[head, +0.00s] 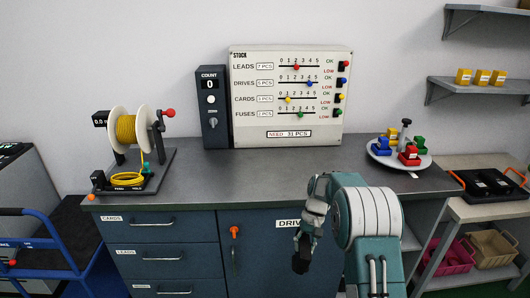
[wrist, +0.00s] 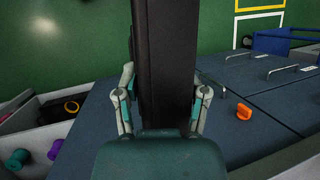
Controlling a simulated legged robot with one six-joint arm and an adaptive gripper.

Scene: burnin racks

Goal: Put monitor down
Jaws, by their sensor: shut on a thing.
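My gripper (wrist: 165,88) is shut on a black slab-like thing, which I take to be the monitor (wrist: 165,45); one finger lies on each side of it. The slab runs up out of the wrist view, and its far end and front are hidden. In the head view my gripper (head: 306,240) hangs low in front of the drive cabinet, below the bench top. A small dark part shows at its lower end; I cannot tell whether it is the monitor.
The grey bench top (head: 270,185) has clear room in its middle. A yellow wire spool stand (head: 135,140) is at left, a stock board (head: 288,98) at the back, and a round tray (head: 382,158) of coloured blocks at right. A blue cart (head: 55,245) stands left.

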